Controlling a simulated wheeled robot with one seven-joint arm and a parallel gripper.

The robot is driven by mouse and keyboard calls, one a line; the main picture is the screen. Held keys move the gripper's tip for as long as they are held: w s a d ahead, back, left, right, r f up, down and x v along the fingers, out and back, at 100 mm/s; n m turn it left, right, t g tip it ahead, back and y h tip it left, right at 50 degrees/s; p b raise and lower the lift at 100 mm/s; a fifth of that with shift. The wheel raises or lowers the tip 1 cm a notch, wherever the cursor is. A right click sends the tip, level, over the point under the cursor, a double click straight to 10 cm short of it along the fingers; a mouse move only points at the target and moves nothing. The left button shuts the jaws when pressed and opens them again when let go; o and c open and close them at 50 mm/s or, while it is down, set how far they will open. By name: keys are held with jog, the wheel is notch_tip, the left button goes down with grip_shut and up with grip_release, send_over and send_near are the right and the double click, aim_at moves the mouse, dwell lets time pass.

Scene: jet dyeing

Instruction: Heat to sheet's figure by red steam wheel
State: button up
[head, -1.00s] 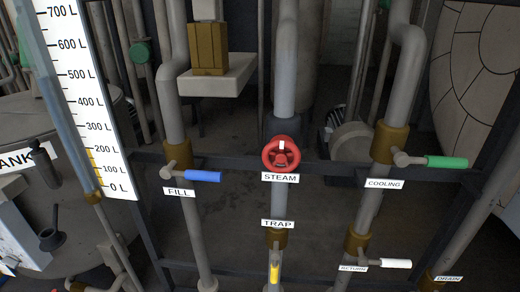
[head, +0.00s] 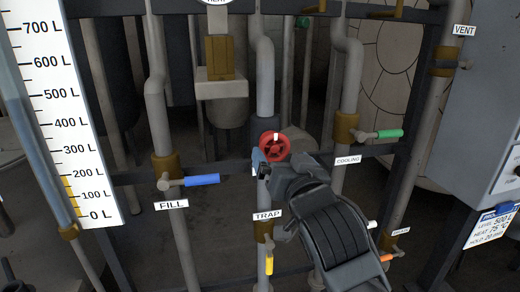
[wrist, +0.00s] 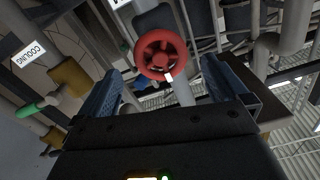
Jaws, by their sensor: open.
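The red steam wheel (head: 275,146) sits on the middle pipe in the head view, with a white mark on its upper rim. Its STEAM label is hidden behind my gripper. My gripper (head: 262,165) is open just in front of the wheel, at its lower left. In the wrist view the red wheel (wrist: 162,54) shows beyond and between the two blue finger pads of my gripper (wrist: 165,85); I see no contact. The process sheet (head: 490,228) at the right edge reads level 500 L, heat 75 °C, and a hold line that is partly unclear.
The blue FILL handle (head: 202,180) is left of the wheel and the green COOLING handle (head: 389,133) right. The yellow TRAP handle (head: 269,262) is below. A level scale (head: 62,110) stands at the left.

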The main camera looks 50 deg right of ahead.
aim_at(272, 144)
jog(key=shift+w+d+r, duration=0.15)
jog(key=shift+w+d, duration=0.2)
jog(key=shift+w, duration=0.15)
jog(key=p+x, duration=0.1)
jog(key=x, duration=0.5)
jog(key=shift+w+d, duration=0.2)
jog(key=shift+w, duration=0.1)
jog(key=c, duration=0.9)
